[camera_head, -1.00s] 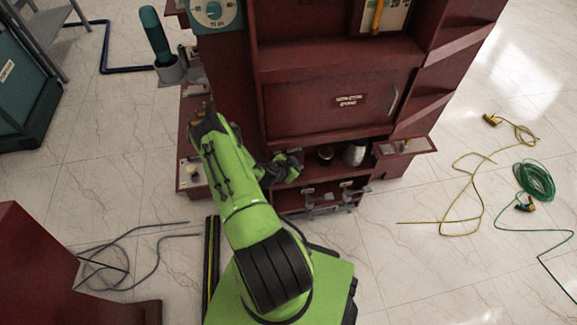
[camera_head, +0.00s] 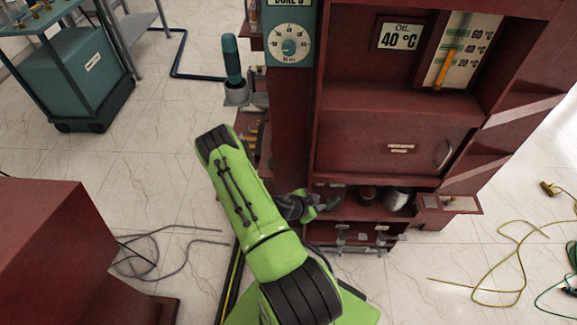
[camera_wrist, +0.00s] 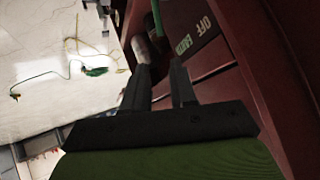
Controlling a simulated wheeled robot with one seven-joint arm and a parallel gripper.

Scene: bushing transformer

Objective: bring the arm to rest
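My green arm reaches up the middle of the head view. My gripper (camera_head: 328,203) is at the front of the dark red cabinet (camera_head: 385,140), by its low open shelf (camera_head: 350,208). In the wrist view my gripper (camera_wrist: 160,70) shows two dark fingers standing apart, with nothing seen between them. A grey-white cylinder (camera_wrist: 147,50) lies beyond the left finger, and a green strip (camera_wrist: 158,18) is above. The head view shows a dark jar (camera_head: 367,193) and a pale cylinder (camera_head: 397,198) on the shelf, right of the gripper. The fingertips are hard to make out there.
A dial (camera_head: 290,46) and an oil gauge (camera_head: 455,55) are on the cabinet. A side ledge (camera_head: 455,203) juts out at right. A red block (camera_head: 50,240) stands at left.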

